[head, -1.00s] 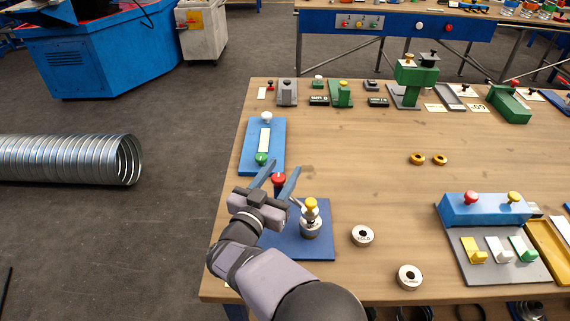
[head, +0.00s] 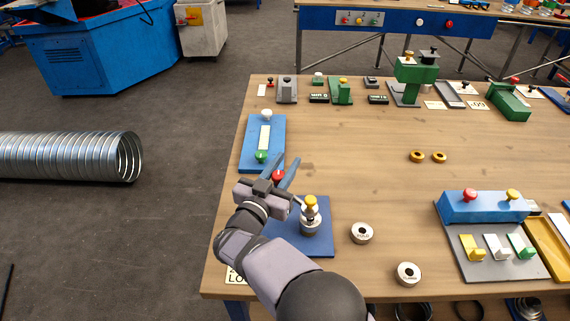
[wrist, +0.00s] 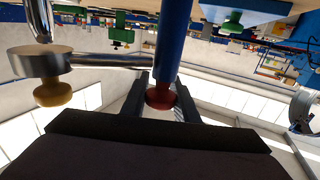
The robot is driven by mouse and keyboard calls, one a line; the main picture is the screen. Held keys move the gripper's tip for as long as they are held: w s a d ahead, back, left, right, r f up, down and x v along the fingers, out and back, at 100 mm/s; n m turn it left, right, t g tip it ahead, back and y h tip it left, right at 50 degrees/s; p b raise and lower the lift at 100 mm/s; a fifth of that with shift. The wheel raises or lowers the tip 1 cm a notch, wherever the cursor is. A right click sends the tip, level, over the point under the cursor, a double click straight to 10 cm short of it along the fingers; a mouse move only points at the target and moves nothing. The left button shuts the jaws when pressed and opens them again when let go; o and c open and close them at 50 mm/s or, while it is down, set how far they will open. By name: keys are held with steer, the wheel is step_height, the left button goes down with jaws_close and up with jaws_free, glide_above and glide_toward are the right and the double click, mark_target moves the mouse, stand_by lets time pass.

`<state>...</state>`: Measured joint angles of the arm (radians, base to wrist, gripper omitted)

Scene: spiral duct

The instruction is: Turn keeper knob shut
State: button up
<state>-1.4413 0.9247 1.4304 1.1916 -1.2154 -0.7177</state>
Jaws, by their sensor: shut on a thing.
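A red knob (head: 278,175) sits at the back of a blue base plate (head: 318,246), near the table's left side. In the wrist view the red knob (wrist: 160,97) is on the end of a blue post (wrist: 173,45). My gripper (head: 279,168) is shut on the red knob, with one finger on each side of it. A yellow knob (head: 311,202) tops a metal fitting (head: 311,222) on the same plate, just right of my gripper. In the wrist view a metal rod (wrist: 110,60) runs from the yellow knob's fitting towards the blue post. No label tells which knob is the keeper.
A blue panel (head: 278,135) with white and green knobs lies behind my gripper. Two pale rings (head: 361,232) (head: 408,274) lie to the right. A blue box with red and yellow knobs (head: 485,208) stands further right. The table's middle is largely clear.

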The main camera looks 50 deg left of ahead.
steer(key=shift+h, duration=0.3)
steer(key=m+h, duration=0.2)
steer(key=d+m+t+h+b, duration=0.1)
steer(key=m+h, duration=0.1)
steer(key=h, duration=0.1)
steer(key=shift+w+r+t+b, duration=0.1)
steer(key=shift+w+t+b, duration=0.05)
steer(key=shift+t+b, duration=0.15)
steer(key=shift+d+r+m+h+b, duration=0.15)
steer(key=shift+m+h+b, duration=0.5)
steer(key=shift+h, duration=0.55)
steer(key=shift+d+m+h+b, duration=0.25)
steer(key=shift+m+h+b, duration=0.1)
steer(key=shift+h, duration=0.15)
steer(key=o, duration=1)
steer(key=shift+f, duration=0.2)
